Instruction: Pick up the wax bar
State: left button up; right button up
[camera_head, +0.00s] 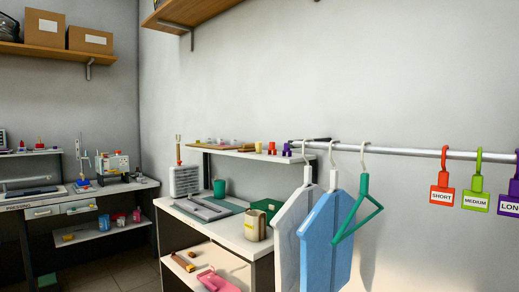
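I cannot single out the wax bar for certain at this distance. Small items stand on the raised white shelf (230,153) over the worktable: a pale yellow piece (259,147), a red one (272,148) and a purple one (286,150), with flat tan pieces (215,142) to their left. A brown, bar-like piece (183,261) lies on the lower shelf of the same table, near a pink tray-like object (217,281). Neither of my grippers shows in this view.
Hanging garments (325,235) and a green hanger (358,210) on a metal rail (420,152) partly block the table's right side. A green cup (219,188) and beige container (255,224) stand on the worktable (195,217). A sewing bench (135,185) stands left; floor shows between.

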aim_at(258, 144)
jog(key=i+j+z, duration=0.1)
jog(key=i+j, duration=0.2)
jog(key=i+j+z, duration=0.15)
jog(key=i+j, duration=0.2)
jog(key=i, duration=0.15)
jog(key=i+j+z, duration=0.1)
jog(key=i+j, duration=0.25)
jog(key=i+j+z, duration=0.15)
jog(key=i+j, duration=0.2)
jog(key=j, duration=0.15)
jog(key=i+j+z, duration=0.1)
jog(key=i+j, duration=0.25)
jog(key=i+j+z, duration=0.15)
jog(key=i+j, duration=0.15)
jog(key=j, duration=0.25)
jog(key=i+j+z, duration=0.1)
jog(key=i+j, duration=0.2)
jog(key=j, duration=0.25)
